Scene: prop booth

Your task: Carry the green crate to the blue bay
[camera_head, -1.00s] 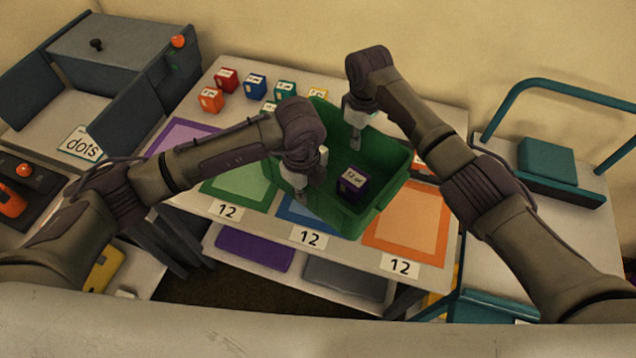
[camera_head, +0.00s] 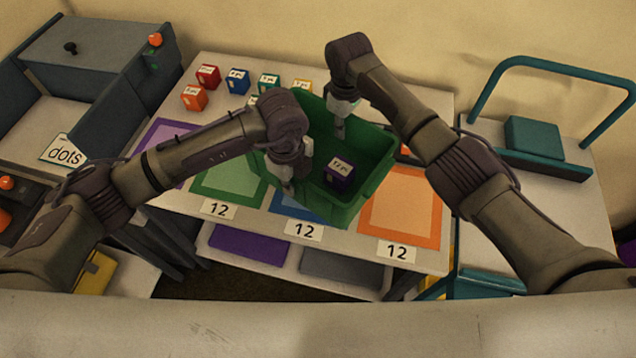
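The green crate (camera_head: 372,182) is in the middle of the head view, with a dark purple box (camera_head: 339,170) inside it. The blue bay (camera_head: 291,205) shows as a strip along the table's front, between the green and orange bays; the crate hides its back part. I cannot tell whether the crate rests on the table or hangs just above it. My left gripper (camera_head: 288,184) is shut on the crate's near-left wall. My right gripper (camera_head: 340,127) is shut on its far wall. The arms partly cover both contacts.
The green bay (camera_head: 228,182) lies left of the blue bay and the orange bay (camera_head: 402,210) right of it. Several small coloured boxes, such as a red one (camera_head: 208,76), stand at the back left. A teal-railed cart (camera_head: 548,200) stands at the right.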

